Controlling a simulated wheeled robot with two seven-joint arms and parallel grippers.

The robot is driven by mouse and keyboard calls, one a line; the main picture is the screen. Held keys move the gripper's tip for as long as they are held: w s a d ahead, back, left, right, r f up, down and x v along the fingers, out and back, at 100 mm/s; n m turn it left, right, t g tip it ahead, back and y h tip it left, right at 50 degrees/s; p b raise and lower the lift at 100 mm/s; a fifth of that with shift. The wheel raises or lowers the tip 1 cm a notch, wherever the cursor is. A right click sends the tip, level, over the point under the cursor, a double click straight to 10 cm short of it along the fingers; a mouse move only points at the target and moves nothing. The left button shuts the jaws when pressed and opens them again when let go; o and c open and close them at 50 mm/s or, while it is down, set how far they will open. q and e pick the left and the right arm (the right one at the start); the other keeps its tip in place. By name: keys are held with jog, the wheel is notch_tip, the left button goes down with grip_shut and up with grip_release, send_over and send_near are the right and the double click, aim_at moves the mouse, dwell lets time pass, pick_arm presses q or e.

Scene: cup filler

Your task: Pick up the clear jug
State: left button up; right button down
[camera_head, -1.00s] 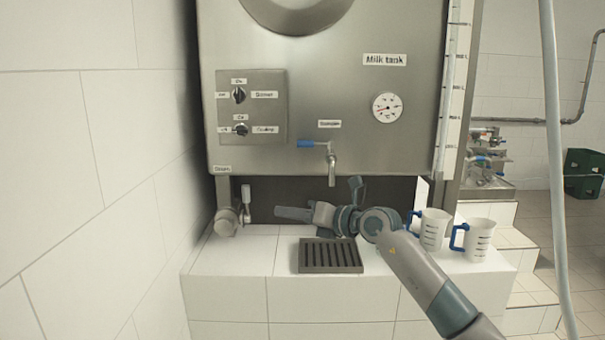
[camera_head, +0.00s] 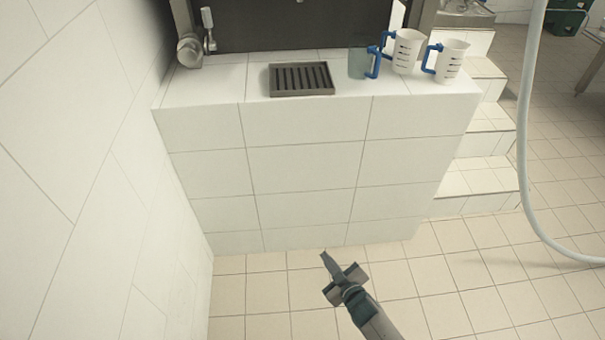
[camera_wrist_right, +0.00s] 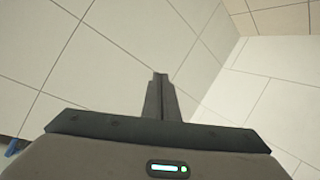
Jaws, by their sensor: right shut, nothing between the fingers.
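The clear jug (camera_head: 358,63) stands on the tiled ledge, just right of the drain grate. It is see-through and grey-green, with a blue handle on its right side. My right gripper (camera_head: 325,257) is low in front of the ledge, over the floor and well below the jug. It is shut and empty. In the right wrist view its fingers (camera_wrist_right: 160,92) are together against a background of tiles. My left gripper is not in view.
Two white jugs with blue handles, one nearer the middle (camera_head: 405,52) and one farther right (camera_head: 450,62), stand beside the clear jug. The dark drain grate (camera_head: 301,79) lies to its left. Tiled steps (camera_head: 480,145) and a hanging pale hose (camera_head: 522,150) are at right. The floor in front is clear.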

jog(key=s+d+f+m+g, duration=0.1)
jog(key=s+f+m+g, duration=0.1)
jog(key=s+f, duration=0.3)
jog(key=s+d+f+m+g+h, duration=0.1)
jog(key=s+f, duration=0.5)
jog(key=s, duration=0.7)
jog(key=s+d+f+m+g+h, duration=0.1)
jog(key=s+d+f+m+g, duration=0.1)
jog(key=s+f, duration=0.4)
jog(key=s+m, duration=0.1)
jog(key=s, duration=0.3)
jog(key=shift+d+f+m+g, duration=0.2)
jog(key=shift+f+m+g, duration=0.1)
jog(key=shift+g, duration=0.1)
